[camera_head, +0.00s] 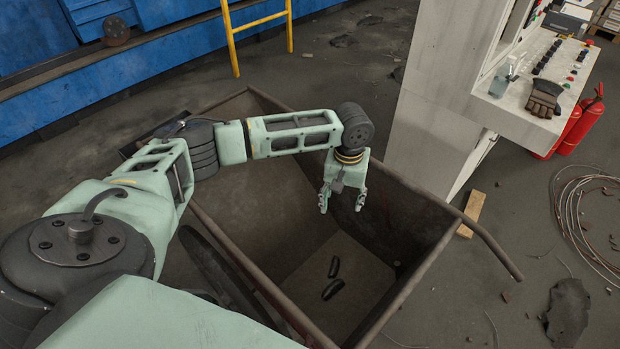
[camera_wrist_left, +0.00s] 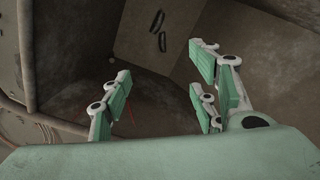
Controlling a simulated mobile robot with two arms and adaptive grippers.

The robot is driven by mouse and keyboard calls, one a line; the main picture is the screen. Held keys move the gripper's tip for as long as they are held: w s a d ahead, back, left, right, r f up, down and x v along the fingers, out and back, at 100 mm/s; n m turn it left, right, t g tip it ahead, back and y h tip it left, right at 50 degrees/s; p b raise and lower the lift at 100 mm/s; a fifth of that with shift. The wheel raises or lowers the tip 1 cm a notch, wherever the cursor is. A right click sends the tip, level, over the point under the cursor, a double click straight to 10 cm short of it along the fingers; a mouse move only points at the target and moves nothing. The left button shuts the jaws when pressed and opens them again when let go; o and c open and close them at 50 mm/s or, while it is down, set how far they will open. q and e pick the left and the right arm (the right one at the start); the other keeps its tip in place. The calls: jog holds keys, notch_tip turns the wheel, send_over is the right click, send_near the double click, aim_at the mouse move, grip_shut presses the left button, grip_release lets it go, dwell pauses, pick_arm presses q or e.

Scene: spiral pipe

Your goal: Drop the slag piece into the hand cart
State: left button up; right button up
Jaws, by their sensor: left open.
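The hand cart (camera_head: 408,194) is a brown, rusty metal bin with sloped walls, and it also shows in the left wrist view (camera_wrist_left: 262,48). My left gripper (camera_head: 341,203) is over the inside of the cart, pointing down, with its fingers spread and nothing between them. The open fingers also show in the left wrist view (camera_wrist_left: 160,105). I cannot tell which is the slag piece. My right gripper is out of view.
A pale control cabinet (camera_head: 432,110) stands right of the cart, with a glove (camera_head: 544,97) on its panel. Red fire extinguishers (camera_head: 580,125), a wood block (camera_head: 471,214) and coiled wire (camera_head: 575,225) are at the right. A yellow ladder (camera_head: 232,40) stands behind.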

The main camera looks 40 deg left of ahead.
pick_arm(q)
notch_tip(320, 180, up, 9)
dwell(0.3)
dwell(0.4)
